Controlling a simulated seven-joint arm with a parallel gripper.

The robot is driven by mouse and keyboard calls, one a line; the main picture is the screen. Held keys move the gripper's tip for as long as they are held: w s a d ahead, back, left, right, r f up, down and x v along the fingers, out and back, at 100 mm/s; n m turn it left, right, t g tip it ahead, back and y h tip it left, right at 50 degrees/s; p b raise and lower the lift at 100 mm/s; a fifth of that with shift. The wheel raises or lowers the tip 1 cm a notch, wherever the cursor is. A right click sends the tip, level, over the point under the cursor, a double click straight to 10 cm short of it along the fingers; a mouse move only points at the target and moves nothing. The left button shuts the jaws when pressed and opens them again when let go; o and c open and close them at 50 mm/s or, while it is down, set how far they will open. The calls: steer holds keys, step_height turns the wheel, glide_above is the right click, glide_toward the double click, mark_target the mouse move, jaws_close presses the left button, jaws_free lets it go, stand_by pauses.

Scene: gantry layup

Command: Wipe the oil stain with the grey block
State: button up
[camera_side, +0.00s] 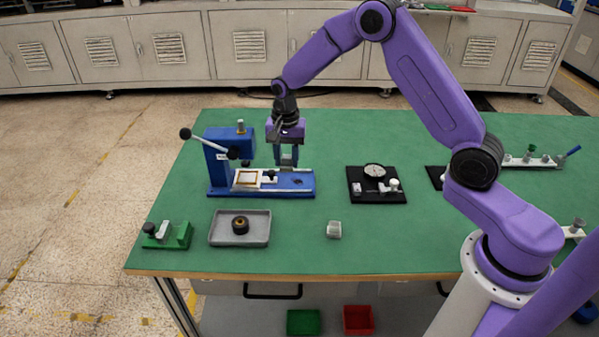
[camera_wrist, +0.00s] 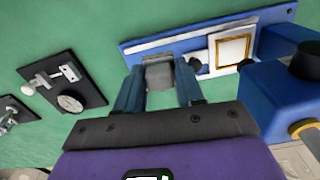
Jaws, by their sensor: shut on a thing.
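My gripper (camera_side: 286,162) is over the right part of the blue press base (camera_side: 220,192), pointing down. In the wrist view its two blue fingers (camera_wrist: 159,90) are closed on a grey block (camera_wrist: 159,77). The block lies over the blue base in that view; I cannot tell whether it touches it. In the side view the fingers mostly hide the block. A small dark mark (camera_side: 297,181) shows on the base just right of the fingers; I cannot tell whether it is the oil stain.
A white plate with a brown-edged square (camera_side: 247,178) lies on the base beside the press lever (camera_side: 205,141). A grey tray (camera_side: 223,239) with a dark ring, a small pale grey piece (camera_side: 333,229), a green fixture (camera_side: 168,236) and a black dial-gauge plate (camera_side: 360,188) stand around it.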

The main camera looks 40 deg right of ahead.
mark_target(287, 181)
steer(key=shift+w+d+f, duration=0.55)
steer(key=shift+w+f, duration=0.05)
steer(key=shift+f, duration=0.85)
steer(key=shift+w+d+f, duration=0.5)
steer(key=shift+w+f, duration=0.1)
steer(key=shift+f, duration=0.85)
steer(key=shift+w+d+f, duration=0.55)
steer(key=shift+w+f, duration=0.05)
steer(key=shift+f, duration=0.85)
steer(key=shift+s+d+f, duration=0.1)
steer(key=shift+d+f, duration=0.05)
steer(key=shift+d, duration=0.1)
steer(key=shift+s+d, duration=0.25)
steer(key=shift+s, duration=0.05)
steer(key=shift+c, duration=0.4)
steer(key=shift+s+d+f, duration=0.1)
steer(key=shift+s+d, duration=1.6)
steer(key=shift+s, duration=0.05)
steer(key=shift+w+a, duration=2.1)
steer(key=shift+a, duration=0.05)
steer(key=shift+w, duration=0.15)
steer(key=shift+s+d, duration=1.85)
steer(key=shift+d, duration=0.1)
steer(key=shift+s+d, duration=0.2)
steer(key=shift+s, duration=0.1)
steer(key=shift+w+a, duration=2.15)
step_height(287, 181, up, 8)
